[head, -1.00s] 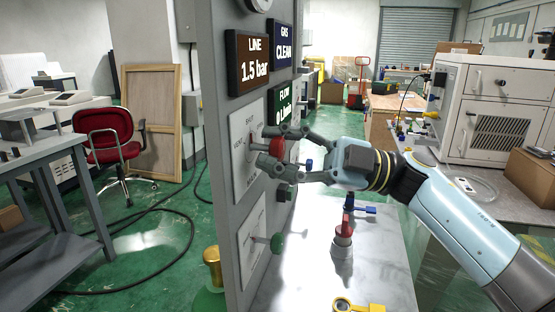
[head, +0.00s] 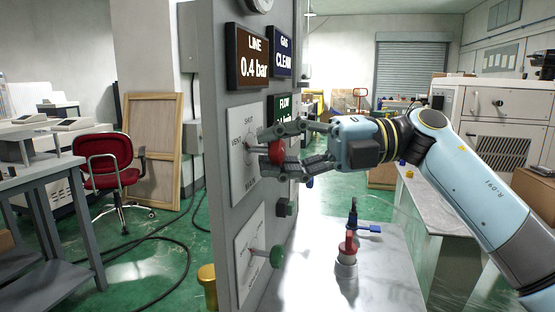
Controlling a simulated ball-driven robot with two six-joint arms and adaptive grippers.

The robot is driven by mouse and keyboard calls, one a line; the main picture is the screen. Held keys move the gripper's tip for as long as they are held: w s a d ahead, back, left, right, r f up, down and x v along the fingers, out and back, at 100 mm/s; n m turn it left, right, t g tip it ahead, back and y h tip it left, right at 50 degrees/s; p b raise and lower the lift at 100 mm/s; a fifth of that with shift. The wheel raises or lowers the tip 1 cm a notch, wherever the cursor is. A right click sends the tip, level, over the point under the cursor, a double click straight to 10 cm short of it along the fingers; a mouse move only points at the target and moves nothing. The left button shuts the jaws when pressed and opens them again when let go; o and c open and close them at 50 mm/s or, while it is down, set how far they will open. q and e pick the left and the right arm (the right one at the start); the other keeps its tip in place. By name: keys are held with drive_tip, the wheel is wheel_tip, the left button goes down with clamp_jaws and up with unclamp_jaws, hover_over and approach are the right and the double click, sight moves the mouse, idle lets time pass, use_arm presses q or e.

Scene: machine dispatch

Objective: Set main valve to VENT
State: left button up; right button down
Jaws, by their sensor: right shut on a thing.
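The main valve's red handle (head: 276,153) stands out from a white dial plate (head: 246,152) on the grey panel. The plate carries the words SHUT at the top, VENT at the left and an upside-down word at the bottom. My right gripper (head: 273,148) is shut on the red handle, with its fingers around it. The handle's pointer is partly hidden, and I cannot tell its exact setting. The LINE display (head: 254,58) reads 0.4 bar, and the GAS display (head: 281,52) reads CLEAN. My left gripper is not in view.
Below the valve are a green knob (head: 277,255) on a second plate (head: 250,254) and a dark green button (head: 286,208). A red and blue fitting (head: 347,250) stands on the bench (head: 385,280). A red chair (head: 108,165) is at the left.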

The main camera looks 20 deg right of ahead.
drive_tip(key=shift+f+n, duration=0.15)
drive_tip(key=shift+n, duration=0.35)
drive_tip(key=c, duration=0.9)
unclamp_jaws()
drive_tip(key=shift+c, duration=0.2)
drive_tip(key=v, duration=1.2)
drive_tip(key=shift+r, duration=0.3)
